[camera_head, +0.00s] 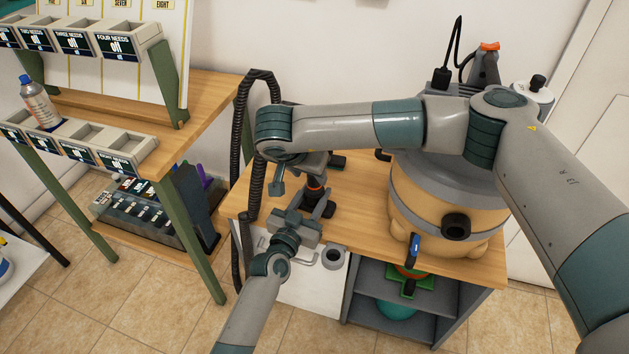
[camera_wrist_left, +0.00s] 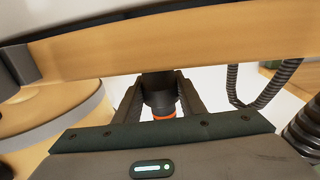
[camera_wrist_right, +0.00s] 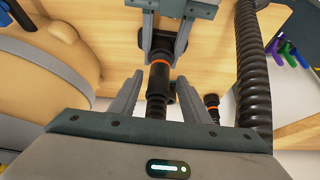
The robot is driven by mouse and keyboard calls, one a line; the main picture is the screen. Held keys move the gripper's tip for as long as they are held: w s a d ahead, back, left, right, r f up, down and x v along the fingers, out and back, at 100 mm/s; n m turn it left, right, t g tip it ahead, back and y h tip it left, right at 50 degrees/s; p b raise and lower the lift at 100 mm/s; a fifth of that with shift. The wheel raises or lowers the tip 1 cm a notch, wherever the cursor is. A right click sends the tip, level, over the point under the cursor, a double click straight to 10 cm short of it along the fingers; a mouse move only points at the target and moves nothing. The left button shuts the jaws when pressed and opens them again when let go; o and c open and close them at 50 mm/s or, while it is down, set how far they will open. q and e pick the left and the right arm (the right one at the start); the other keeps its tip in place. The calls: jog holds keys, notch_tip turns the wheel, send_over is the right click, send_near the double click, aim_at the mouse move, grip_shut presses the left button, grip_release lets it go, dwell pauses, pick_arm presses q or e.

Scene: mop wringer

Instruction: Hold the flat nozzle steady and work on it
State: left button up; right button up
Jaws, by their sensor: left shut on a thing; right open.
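The nozzle is a dark tube with an orange ring (camera_head: 315,184), near the left end of the wooden bench top. My left gripper (camera_head: 307,213) is shut on its dark neck (camera_wrist_left: 158,90); this grip also shows at the top of the right wrist view. In that view, the nozzle's tube (camera_wrist_right: 158,88) points toward my right gripper (camera_wrist_right: 160,100). My right gripper is open, with one finger on each side of the tube and visible gaps between.
A corrugated dark hose (camera_head: 252,150) hangs beside the bench. A second dark piece with an orange ring (camera_wrist_right: 212,108) lies nearby. A tan and grey vacuum (camera_head: 440,200) stands on the bench's right. A wooden rack with labelled bins (camera_head: 110,150) is at left.

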aim_at(313, 180)
jog(key=shift+x, duration=2.75)
jog(key=c, duration=0.9)
